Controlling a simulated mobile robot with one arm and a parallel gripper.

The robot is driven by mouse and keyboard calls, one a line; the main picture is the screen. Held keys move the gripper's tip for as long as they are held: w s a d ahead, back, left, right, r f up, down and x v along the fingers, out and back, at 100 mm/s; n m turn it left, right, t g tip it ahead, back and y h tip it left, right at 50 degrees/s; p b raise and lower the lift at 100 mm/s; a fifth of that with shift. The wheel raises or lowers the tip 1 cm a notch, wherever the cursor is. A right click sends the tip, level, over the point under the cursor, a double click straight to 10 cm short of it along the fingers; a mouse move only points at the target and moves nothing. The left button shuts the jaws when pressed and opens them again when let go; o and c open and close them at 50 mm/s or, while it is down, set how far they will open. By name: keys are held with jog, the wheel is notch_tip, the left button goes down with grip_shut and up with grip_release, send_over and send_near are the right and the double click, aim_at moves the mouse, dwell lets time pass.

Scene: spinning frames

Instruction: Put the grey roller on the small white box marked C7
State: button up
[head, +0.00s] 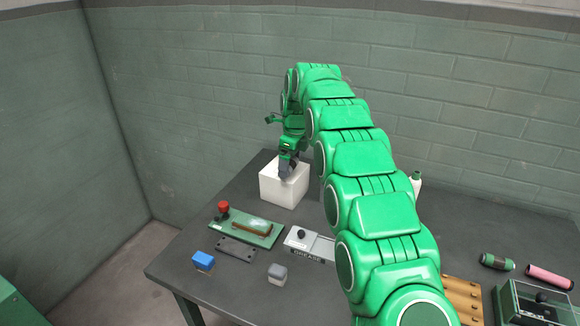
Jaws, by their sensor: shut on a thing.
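A white box (283,190) stands at the back left part of the dark table; I cannot read any C7 marking on it. My gripper (287,166) points down at the top of this box, at its upper middle in the picture. It is shut on a small grey thing (286,172), which looks like the grey roller. The fingers partly hide it. I cannot tell whether it touches the box top or hangs just above it.
In front lie a green board with a red knob (223,207), a blue block (203,260), a grey block (277,274) and a GREASE tray (308,243). A white bottle (416,182), dark green roller (497,262) and pink roller (549,276) are right. Walls stand behind and left.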

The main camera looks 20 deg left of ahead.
aim_at(293, 164)
jog(key=shift+f, duration=0.8)
jog(key=o, duration=0.8)
jog(key=shift+f, duration=0.1)
jog(key=shift+o, duration=0.2)
jog(key=shift+d+r, duration=0.25)
jog(key=shift+r, duration=1.7)
jog(key=shift+d+r, duration=0.2)
jog(key=shift+r, duration=1.7)
